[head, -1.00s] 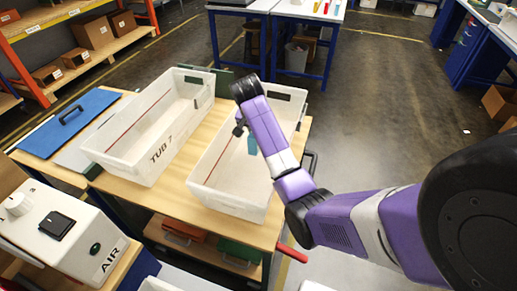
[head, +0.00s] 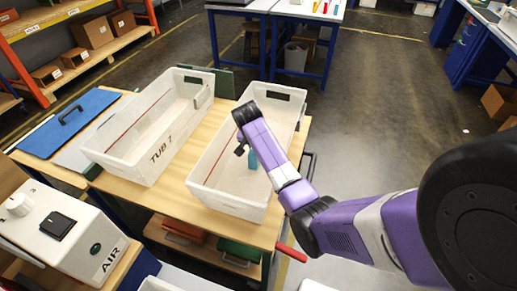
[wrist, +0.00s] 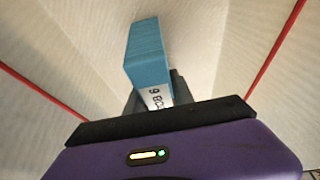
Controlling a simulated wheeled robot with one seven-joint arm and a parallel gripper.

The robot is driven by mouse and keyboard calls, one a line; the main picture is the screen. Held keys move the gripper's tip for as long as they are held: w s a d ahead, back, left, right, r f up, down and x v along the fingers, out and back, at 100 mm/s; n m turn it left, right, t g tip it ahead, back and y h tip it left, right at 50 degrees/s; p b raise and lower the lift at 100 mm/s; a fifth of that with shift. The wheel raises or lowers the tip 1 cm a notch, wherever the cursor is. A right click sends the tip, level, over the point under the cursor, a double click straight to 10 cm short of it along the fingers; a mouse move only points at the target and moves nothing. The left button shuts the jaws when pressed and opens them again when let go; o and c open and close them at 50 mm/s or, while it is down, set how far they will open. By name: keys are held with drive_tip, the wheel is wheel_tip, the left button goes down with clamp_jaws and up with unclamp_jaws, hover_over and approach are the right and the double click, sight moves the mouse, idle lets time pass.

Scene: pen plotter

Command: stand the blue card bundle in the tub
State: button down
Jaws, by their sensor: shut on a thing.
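The blue card bundle (head: 252,160) is in my gripper (head: 246,150), inside the outline of the right white tub (head: 225,207). In the wrist view the bundle (wrist: 146,52) sticks out beyond my gripper (wrist: 156,88), whose dark fingers are shut on it around a white printed label. The tub's pale inner walls (wrist: 65,50) with red lines rise on both sides. The bundle looks roughly upright in the head view. I cannot tell whether its lower end touches the tub floor. My arm hides part of the tub's right side.
A second white tub marked TUB 7 (head: 125,163) stands to the left on the same wooden table (head: 172,190). A blue lidded panel (head: 60,125) lies farther left. A white AIR machine (head: 75,235) stands at the front left.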

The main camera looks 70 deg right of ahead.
drive_tip(key=c, duration=1.1)
unclamp_jaws()
drive_tip(key=v, duration=1.2)
drive_tip(key=shift+r, duration=0.15)
